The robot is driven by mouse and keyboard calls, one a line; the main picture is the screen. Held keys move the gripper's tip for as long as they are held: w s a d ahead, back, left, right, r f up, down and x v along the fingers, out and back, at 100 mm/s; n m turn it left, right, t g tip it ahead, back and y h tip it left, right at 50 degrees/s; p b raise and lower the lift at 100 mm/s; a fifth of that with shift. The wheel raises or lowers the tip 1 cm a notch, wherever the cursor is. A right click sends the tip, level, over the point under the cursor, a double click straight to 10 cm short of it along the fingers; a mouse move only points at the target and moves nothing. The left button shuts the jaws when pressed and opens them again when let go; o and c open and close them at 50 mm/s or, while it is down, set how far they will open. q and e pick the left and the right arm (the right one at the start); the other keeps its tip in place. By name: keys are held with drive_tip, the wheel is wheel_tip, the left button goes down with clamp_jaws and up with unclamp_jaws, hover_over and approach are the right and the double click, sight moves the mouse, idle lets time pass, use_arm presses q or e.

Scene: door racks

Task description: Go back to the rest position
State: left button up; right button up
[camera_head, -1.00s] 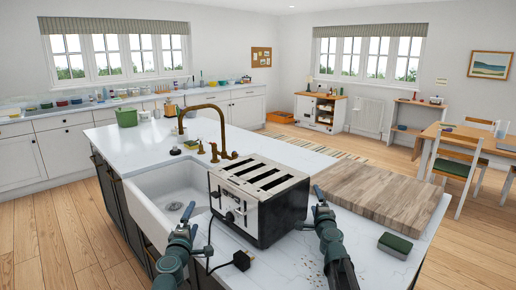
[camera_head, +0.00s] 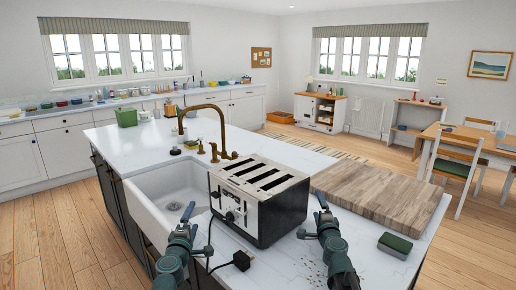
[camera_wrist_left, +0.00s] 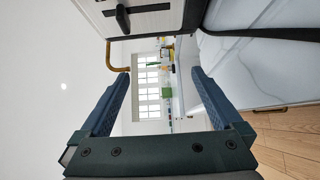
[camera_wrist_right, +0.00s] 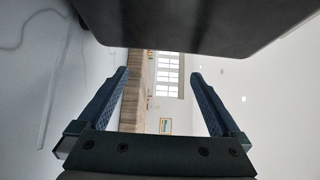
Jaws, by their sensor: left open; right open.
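My left gripper (camera_head: 188,213) is open and empty in the head view, in front of the sink and left of the toaster. In the left wrist view its two blue fingers (camera_wrist_left: 160,92) stand wide apart with nothing between them. My right gripper (camera_head: 314,215) is open and empty, right of the toaster and in front of the wooden board. In the right wrist view its fingers (camera_wrist_right: 160,88) are spread with nothing between them. Each gripper appears apart from the toaster.
A four-slot toaster (camera_head: 262,196) stands on the white island counter between my arms. Its black plug (camera_head: 240,260) lies in front. A wooden board (camera_head: 376,190), a green sponge-like block (camera_head: 395,243), a white sink (camera_head: 165,190) and a brass tap (camera_head: 222,125) are close by.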

drive_tip(key=w, duration=0.5)
drive_tip(key=shift+w, duration=0.4)
use_arm(q)
drive_tip(key=w, duration=1.2)
drive_tip(key=shift+w+d, duration=0.1)
drive_tip(key=shift+w, duration=0.15)
use_arm(e)
drive_tip(key=shift+s, duration=0.35)
use_arm(q)
drive_tip(key=shift+s+d, duration=0.15)
drive_tip(key=shift+d, duration=0.35)
use_arm(e)
drive_tip(key=shift+a, duration=0.5)
use_arm(q)
drive_tip(key=shift+d, duration=0.15)
use_arm(e)
drive_tip(key=shift+a, duration=0.15)
